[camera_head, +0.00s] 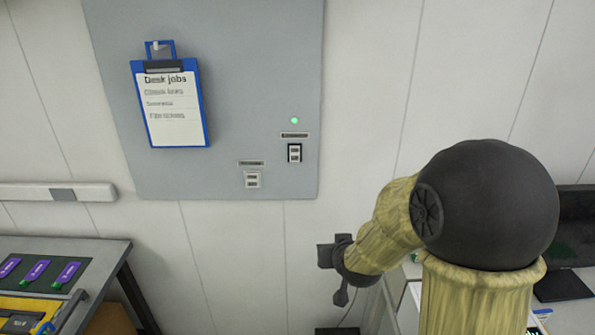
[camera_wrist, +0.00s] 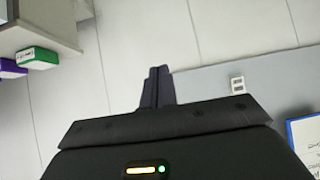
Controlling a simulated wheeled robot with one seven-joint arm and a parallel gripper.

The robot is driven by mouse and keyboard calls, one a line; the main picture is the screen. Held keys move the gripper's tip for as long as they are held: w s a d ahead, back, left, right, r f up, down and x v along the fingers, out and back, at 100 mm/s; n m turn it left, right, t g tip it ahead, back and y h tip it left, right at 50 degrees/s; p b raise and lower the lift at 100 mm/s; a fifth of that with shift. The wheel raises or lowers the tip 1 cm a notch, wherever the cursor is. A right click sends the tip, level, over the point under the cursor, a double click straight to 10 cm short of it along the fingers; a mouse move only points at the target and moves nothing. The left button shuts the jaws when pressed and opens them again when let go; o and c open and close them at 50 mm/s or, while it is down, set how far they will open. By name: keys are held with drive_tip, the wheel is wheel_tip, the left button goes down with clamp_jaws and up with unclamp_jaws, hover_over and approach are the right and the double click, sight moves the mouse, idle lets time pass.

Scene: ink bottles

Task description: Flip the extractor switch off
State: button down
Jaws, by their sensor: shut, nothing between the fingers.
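Two wall switches sit on a grey panel (camera_head: 225,90): a black-framed one (camera_head: 294,153) with a lit green lamp (camera_head: 294,120) above it, and a pale one (camera_head: 252,180) lower left. Each has a small label plate above it; I cannot read which is the extractor. One pale switch (camera_wrist: 238,84) shows in the wrist view, right of my fingers. My gripper (camera_wrist: 158,72) is shut and empty, apart from the switches. In the head view my wrist is below and right of the panel; the fingertips are not clear there.
A blue clipboard (camera_head: 170,103) headed "Desk jobs" hangs on the panel, and its edge shows in the wrist view (camera_wrist: 305,140). A bench (camera_head: 95,250) with purple items is at lower left. A dark monitor (camera_head: 577,235) is at right. The wall around the switches is clear.

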drive_tip(key=w+a+r+t+b, duration=0.3)
drive_tip(key=w+a+r+t, duration=0.3)
drive_tip(key=w+a+t, duration=0.3)
drive_tip(key=t, duration=0.4)
drive_tip(key=shift+w+a+r+m+h, duration=0.15)
drive_tip(key=shift+w+r+m+h, duration=0.15)
drive_tip(key=shift+r+h, duration=0.1)
drive_tip(key=p, duration=0.4)
approach(297, 155)
wheel_tip(297, 155, up, 4)
drive_tip(key=w, duration=0.3)
drive_tip(key=w+f+p, duration=0.1)
drive_tip(key=shift+w, duration=0.4)
drive_tip(key=shift+w+f, duration=0.2)
drive_tip(key=shift+w, duration=0.05)
